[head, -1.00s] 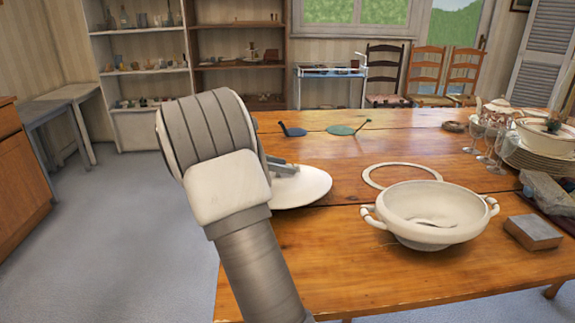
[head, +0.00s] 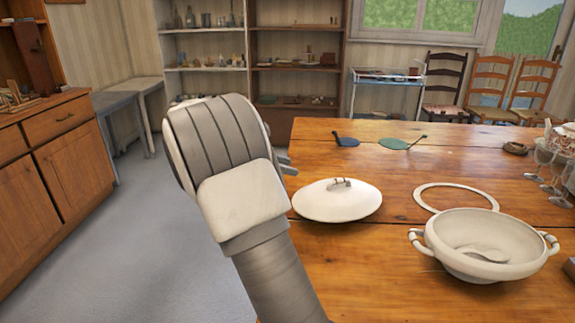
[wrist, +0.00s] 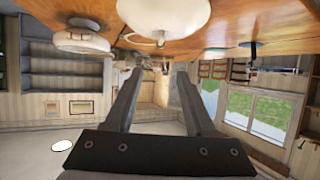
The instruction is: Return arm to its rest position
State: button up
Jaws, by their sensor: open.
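My gripper (wrist: 158,76) is open and empty, its two dark fingers apart. In the head view only a bit of it (head: 287,166) shows behind my pale wrist, left of the lid. The white lid (head: 336,203) lies on the wooden table, handle up. It also shows at the top of the wrist view (wrist: 150,14), apart from the fingers. The white two-handled tureen (head: 483,243) stands uncovered to the lid's right, with something pale inside. It also shows in the wrist view (wrist: 80,40).
The wooden table (head: 400,240) also bears a pale ring (head: 417,197), a dark blue utensil (head: 346,141), a green one (head: 395,144) and glasses (head: 543,160). A wooden cabinet (head: 60,155) stands at left. The floor (head: 150,240) between cabinet and table is clear.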

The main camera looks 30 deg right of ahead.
dwell(0.4)
jog(key=s+a+n+t+y, duration=0.3)
jog(key=s+a+n+y, duration=0.15)
jog(key=s+n, duration=0.4)
jog(key=s+a+n+t+y, duration=0.2)
jog(key=s+a+n+y, duration=0.3)
jog(key=s, duration=0.6)
jog(key=s+a+n+t+y, duration=0.35)
jog(key=s+a+n, duration=0.35)
jog(key=s, duration=0.3)
notch_tip(320, 180, up, 24)
jog(key=p, duration=2.4)
jog(key=shift+d+m+g, duration=0.25)
jog(key=shift+m+g, duration=0.1)
jog(key=shift+g, duration=0.1)
jog(key=shift+w+d+f, duration=0.1)
jog(key=shift+d, duration=0.05)
